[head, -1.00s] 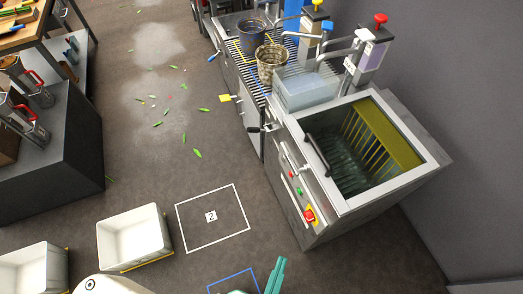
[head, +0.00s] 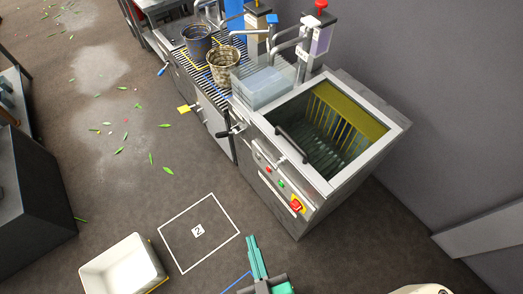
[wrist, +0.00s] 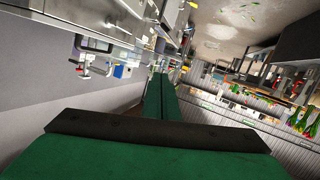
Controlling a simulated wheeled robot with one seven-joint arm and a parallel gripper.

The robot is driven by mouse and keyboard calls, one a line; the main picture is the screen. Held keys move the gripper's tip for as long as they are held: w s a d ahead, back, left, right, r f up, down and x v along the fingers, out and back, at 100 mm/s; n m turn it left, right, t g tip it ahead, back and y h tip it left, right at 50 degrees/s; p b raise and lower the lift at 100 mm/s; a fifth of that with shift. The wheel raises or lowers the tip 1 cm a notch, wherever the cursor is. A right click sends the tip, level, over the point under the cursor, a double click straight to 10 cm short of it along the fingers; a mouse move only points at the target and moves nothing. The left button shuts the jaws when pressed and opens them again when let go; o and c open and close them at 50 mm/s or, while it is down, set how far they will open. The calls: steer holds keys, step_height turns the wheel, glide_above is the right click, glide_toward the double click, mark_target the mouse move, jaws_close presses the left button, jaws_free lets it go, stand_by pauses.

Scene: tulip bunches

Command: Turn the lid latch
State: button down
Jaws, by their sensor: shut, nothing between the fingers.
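The machine with the glass lid (head: 325,140) stands right of centre in the head view, and a yellow rack shows through the glass. A black bar handle (head: 293,145) lies along the lid's near left edge. A small silver lever (head: 279,160) sits on the front below it; I cannot tell for sure that it is the latch. A black-ended lever (head: 231,131) sticks out at the front's left corner. My gripper (head: 252,238), with teal fingers, is low in front of the machine, apart from it. Its fingers are shut and empty, also in the wrist view (wrist: 161,80).
The front panel has a red stop button (head: 296,205). A slatted counter with two buckets (head: 222,66) adjoins the machine. A white bin (head: 124,268) stands on the floor beside a white marked square (head: 198,231). Leaves are scattered on the floor. A grey wall is at the right.

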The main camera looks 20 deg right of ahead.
steer(key=w+d+r+n+h, duration=0.1)
steer(key=w+d+r+h, duration=0.25)
steer(key=w+d, duration=0.65)
steer(key=w+d+r+h, duration=0.3)
steer(key=w+d+h, duration=0.1)
steer(key=w+d, duration=0.65)
steer(key=w+d+r+m+g+h, duration=0.35)
steer(key=d+r+m, duration=0.2)
steer(key=d, duration=0.35)
steer(key=w+d+r+m+g+h, duration=0.2)
steer(key=d+r+m+g+h, duration=0.25)
steer(key=d+r, duration=0.35)
steer(key=m+g+y, duration=0.7)
steer(key=g+y, duration=0.1)
steer(key=y, duration=0.8)
glide_toward(267, 156)
step_height(267, 156, down, 6)
steer(key=shift+s+a+f, duration=0.1)
steer(key=shift+f, duration=0.1)
